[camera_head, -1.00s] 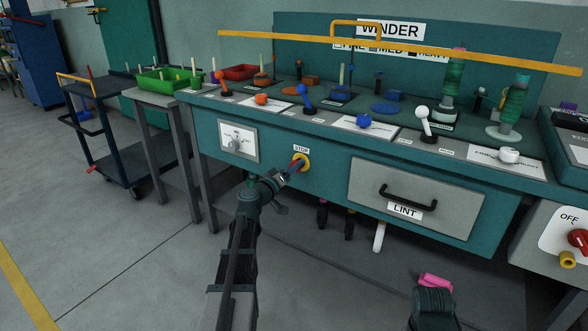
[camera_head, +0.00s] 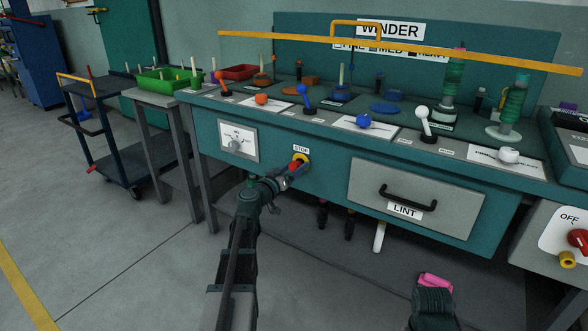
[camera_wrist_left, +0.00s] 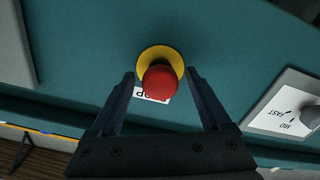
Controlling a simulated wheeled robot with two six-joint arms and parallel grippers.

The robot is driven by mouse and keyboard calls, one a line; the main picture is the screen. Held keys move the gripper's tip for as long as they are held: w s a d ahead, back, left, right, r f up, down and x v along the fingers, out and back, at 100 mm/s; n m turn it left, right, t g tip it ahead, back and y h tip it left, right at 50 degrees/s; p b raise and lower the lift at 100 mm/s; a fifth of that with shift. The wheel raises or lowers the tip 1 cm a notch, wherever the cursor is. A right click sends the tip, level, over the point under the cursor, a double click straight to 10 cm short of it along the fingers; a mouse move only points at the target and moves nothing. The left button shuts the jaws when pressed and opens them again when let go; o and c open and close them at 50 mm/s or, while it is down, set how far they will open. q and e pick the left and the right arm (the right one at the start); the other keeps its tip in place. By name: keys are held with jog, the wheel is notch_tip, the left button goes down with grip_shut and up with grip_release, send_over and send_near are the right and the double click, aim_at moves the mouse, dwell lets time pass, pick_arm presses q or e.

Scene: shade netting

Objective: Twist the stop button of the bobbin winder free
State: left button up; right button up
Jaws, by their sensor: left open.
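The stop button is a red mushroom head (camera_wrist_left: 160,81) on a yellow round plate (camera_wrist_left: 150,57), set in the teal front panel of the bobbin winder (camera_head: 325,170). In the head view the button (camera_head: 295,166) sits under a STOP label (camera_head: 301,149), partly covered by my left gripper (camera_head: 287,172). In the left wrist view my left gripper (camera_wrist_left: 162,82) is open, with one finger on each side of the red head. Gaps show between the fingers and the button. Part of the STOP label is hidden behind the button. My right gripper is not clearly shown.
A speed dial plate (camera_head: 238,141) is left of the button. A LINT drawer (camera_head: 415,197) with a black handle (camera_head: 407,199) is to the right. Levers and knobs (camera_head: 364,121) stand on the bench top. The floor in front (camera_head: 130,240) is clear.

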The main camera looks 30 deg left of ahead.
aim_at(293, 168)
pick_arm(q)
jog(key=shift+s+a, duration=0.2)
jog(key=shift+s, duration=2.3)
jog(key=o, duration=0.3)
jog(key=s+a, duration=0.1)
jog(key=s, duration=1.2)
jog(key=shift+s, duration=0.4)
